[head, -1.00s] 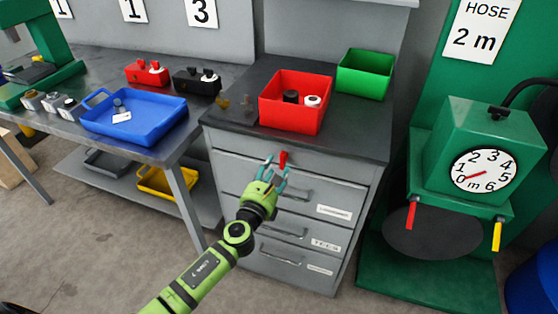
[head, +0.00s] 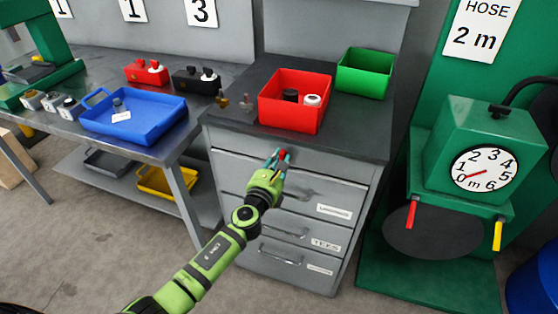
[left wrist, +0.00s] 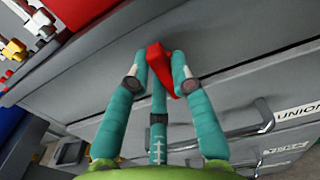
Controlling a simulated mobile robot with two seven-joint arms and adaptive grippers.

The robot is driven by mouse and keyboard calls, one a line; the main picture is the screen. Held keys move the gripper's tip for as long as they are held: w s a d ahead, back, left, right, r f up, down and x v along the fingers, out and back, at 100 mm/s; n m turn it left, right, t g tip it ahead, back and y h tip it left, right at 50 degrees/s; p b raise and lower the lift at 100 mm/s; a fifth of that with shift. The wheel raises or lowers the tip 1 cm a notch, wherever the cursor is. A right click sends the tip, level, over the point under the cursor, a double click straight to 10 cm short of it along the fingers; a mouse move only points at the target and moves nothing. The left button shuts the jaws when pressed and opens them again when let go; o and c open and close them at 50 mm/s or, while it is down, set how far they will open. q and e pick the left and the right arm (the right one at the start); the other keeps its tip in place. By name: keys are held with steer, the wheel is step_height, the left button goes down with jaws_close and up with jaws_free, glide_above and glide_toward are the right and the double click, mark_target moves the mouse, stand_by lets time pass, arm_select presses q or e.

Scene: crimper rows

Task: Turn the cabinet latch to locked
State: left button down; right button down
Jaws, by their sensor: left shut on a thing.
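The cabinet (head: 330,167) is grey with a dark top and labelled drawers. Its red latch (head: 282,155) is on the front, just under the top edge, mostly covered by my fingers in the head view. In the left wrist view the red latch (left wrist: 160,68) shows between the teal fingers, its tapered end pointing down and slightly right. My left gripper (head: 279,157) is shut on the latch; in the left wrist view the gripper (left wrist: 158,78) has fingers on both sides of it. My right gripper is not in view.
A red bin (head: 293,118) and a green bin (head: 365,80) stand on the cabinet. A drawer handle (left wrist: 250,120) is right of my fingers. A workbench with a blue tray (head: 128,125) is at left, a green hose machine (head: 485,135) at right.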

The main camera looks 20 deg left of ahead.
arm_select(q)
steer(key=shift+f+n+b, duration=0.2)
steer(key=shift+n+b, duration=0.4)
steer(key=shift+n, duration=2.4)
steer(key=shift+f+n+b, duration=0.2)
steer(key=shift+n+b, duration=0.35)
steer(key=shift+n, duration=2.45)
steer(key=shift+f+n+b, duration=0.2)
steer(key=shift+n+b, duration=0.4)
steer(key=shift+n, duration=2.4)
steer(key=c, duration=1.1)
jaws_free()
